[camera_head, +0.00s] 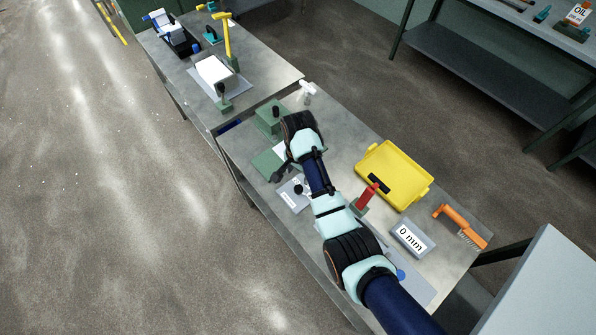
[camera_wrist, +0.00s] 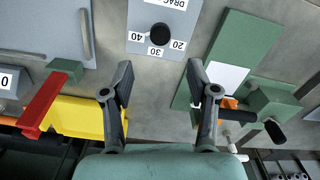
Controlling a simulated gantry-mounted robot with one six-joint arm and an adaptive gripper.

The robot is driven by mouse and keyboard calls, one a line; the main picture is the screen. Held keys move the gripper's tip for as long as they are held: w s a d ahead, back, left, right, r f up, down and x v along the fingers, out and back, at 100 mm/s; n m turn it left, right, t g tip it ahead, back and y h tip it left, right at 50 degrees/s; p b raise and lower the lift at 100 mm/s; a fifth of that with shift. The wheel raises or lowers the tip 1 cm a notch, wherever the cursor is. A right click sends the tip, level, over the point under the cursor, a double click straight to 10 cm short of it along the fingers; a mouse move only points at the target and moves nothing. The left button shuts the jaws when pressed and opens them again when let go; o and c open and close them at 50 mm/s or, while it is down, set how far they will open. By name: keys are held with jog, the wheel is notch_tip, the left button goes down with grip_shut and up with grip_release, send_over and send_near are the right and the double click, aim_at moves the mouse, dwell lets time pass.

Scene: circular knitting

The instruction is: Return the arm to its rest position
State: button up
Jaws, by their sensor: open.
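My arm (camera_head: 330,200) reaches from the lower right over the near metal table. My gripper (camera_wrist: 160,78) is open, with its two dark fingers spread and nothing between them. In the head view my gripper (camera_head: 283,172) is above the table between a green board (camera_head: 266,163) and a grey dial plate (camera_head: 291,200). In the wrist view the dial plate (camera_wrist: 138,40) with its black knob is ahead of the fingers. The green board (camera_wrist: 215,48) with a white label is to the right, partly behind the right finger. The rest position is not marked in view.
A yellow tray (camera_head: 410,178), a red handle (camera_head: 367,196) on a green base, a "0 mm" display (camera_head: 411,238) and an orange brush (camera_head: 462,228) stand right of my arm. A green block (camera_head: 267,122) and a white bottle (camera_head: 306,90) are at the far end.

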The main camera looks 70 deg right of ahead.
dwell(0.4)
jog(key=w+a+r+n+t+h, duration=0.2)
jog(key=w+a+r+n+t, duration=0.15)
jog(key=w+a+n, duration=0.4)
jog(key=w+a+r+n+t, duration=0.25)
jog(key=a+r, duration=0.25)
jog(key=a, duration=0.3)
jog(key=w+a+r+n+t, duration=0.15)
jog(key=a+r+n, duration=0.3)
jog(key=a, duration=0.45)
jog(key=w+a+r+n+t, duration=0.1)
jog(key=a+r+n+t, duration=0.15)
jog(key=a+r, duration=0.4)
jog(key=s+a+r+n+t+y, duration=0.2)
jog(key=s+a+r+n, duration=0.2)
jog(key=a, duration=0.5)
notch_tip(320, 180, up, 21)
jog(key=p, duration=2)
jog(key=shift+t, duration=0.4)
